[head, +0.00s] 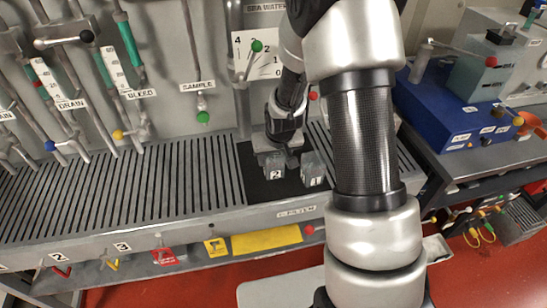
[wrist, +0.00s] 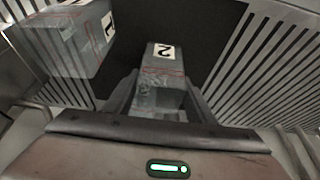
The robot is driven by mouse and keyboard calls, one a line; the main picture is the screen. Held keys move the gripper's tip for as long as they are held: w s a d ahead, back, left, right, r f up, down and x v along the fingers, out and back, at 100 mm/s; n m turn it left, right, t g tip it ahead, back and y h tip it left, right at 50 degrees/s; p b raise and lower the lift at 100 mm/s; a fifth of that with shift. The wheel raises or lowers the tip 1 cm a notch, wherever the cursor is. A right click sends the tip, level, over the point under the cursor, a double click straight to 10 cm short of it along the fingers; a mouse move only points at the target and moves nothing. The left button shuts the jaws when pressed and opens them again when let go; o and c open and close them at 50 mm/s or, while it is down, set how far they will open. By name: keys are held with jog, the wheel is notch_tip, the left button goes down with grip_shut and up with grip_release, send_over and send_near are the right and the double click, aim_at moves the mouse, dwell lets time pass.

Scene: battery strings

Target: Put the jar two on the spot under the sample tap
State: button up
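Jar two (head: 274,167) is a small clear grey jar with a white "2" label. It stands on the black mat (head: 254,187) at the right part of the bench, left of jar one (head: 314,172). My gripper (head: 277,150) is low over jar two, pointing down. In the wrist view, jar two (wrist: 165,75) sits between my fingers (wrist: 162,82), with little or no gap; whether they press on it I cannot tell. The sample tap (head: 203,112), with a green end, hangs left of the mat. Under it is bare slatted grating (head: 203,165); no separate spot mark shows.
Jar one (wrist: 75,45) is close beside my gripper. Valve levers and pipes, including a green-knobbed lever (head: 256,48), stand at the back wall. The grating (head: 110,190) left of the mat is clear. A blue box (head: 440,110) stands at right.

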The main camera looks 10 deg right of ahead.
jog(key=shift+o, duration=1.3)
